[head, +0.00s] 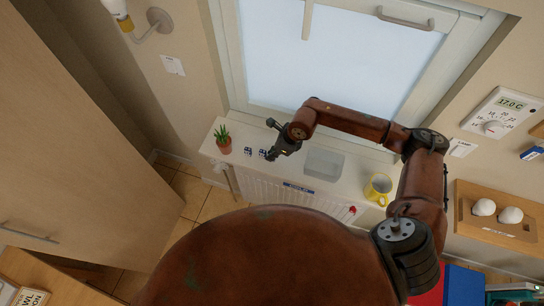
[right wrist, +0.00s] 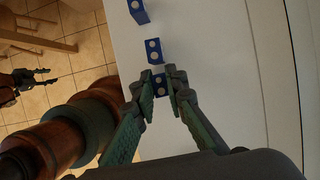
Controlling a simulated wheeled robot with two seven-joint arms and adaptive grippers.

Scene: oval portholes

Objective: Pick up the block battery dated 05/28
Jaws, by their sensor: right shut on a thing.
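Several blue block batteries with pale round terminals stand in a row on the white sill. In the right wrist view one battery (right wrist: 159,87) is between the fingers of my right gripper (right wrist: 159,78), which is shut on it. A second battery (right wrist: 153,51) stands just beyond the fingertips and a third (right wrist: 138,11) farther off. In the head view two batteries (head: 249,152) (head: 262,153) show left of my right gripper (head: 273,153); it hides the held one. No date is readable. My left gripper (right wrist: 45,76) shows at the left of the wrist view, open and empty, away from the sill.
The sill (head: 225,163) also bears a potted plant (head: 223,140) at the left, a translucent container (head: 324,163) and a yellow mug (head: 378,188) to the right. The window (head: 330,65) rises behind. A radiator (head: 267,190) is below.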

